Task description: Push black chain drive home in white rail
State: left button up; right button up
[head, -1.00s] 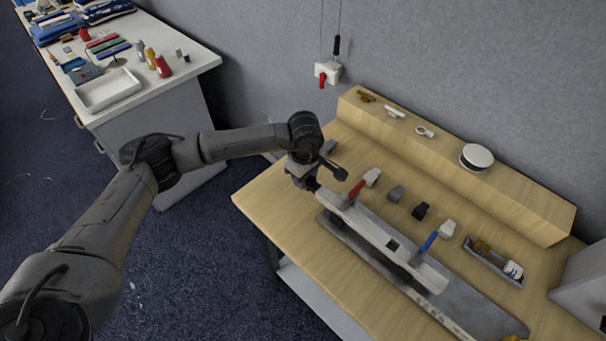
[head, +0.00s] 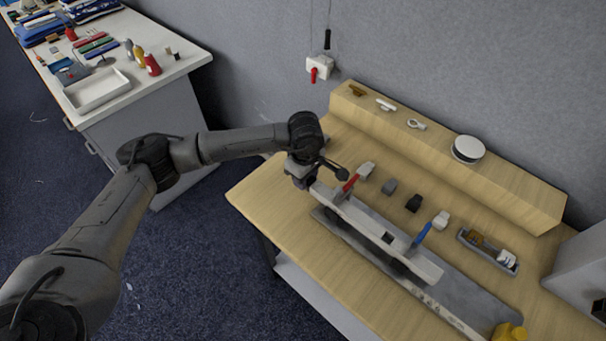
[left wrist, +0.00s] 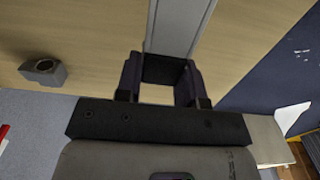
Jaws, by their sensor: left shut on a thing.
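The white rail (head: 358,218) lies slantwise on a grey base plate on the wooden table, with a red lever (head: 351,182) and a blue lever (head: 422,233) along it. Its channel also shows in the left wrist view (left wrist: 180,25). My left gripper (head: 308,184) is at the rail's left end. In the left wrist view its fingers (left wrist: 160,88) are shut on a black block (left wrist: 165,68), apparently the black chain drive, in line with the channel. How deep it sits cannot be told. Another black piece (head: 388,238) sits in the rail. My right gripper is not in view.
Several small blocks, one of them black (head: 413,203), lie behind the rail. A grey tray (head: 463,237) holds small parts. A raised wooden shelf (head: 500,185) runs along the wall. A yellow object (head: 509,332) is at the front right. The table's left corner is clear.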

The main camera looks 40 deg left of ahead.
pick_arm(q)
jog(key=o, duration=1)
notch_tip(320, 180, up, 14)
jog(key=shift+f, duration=0.1)
dwell(0.5)
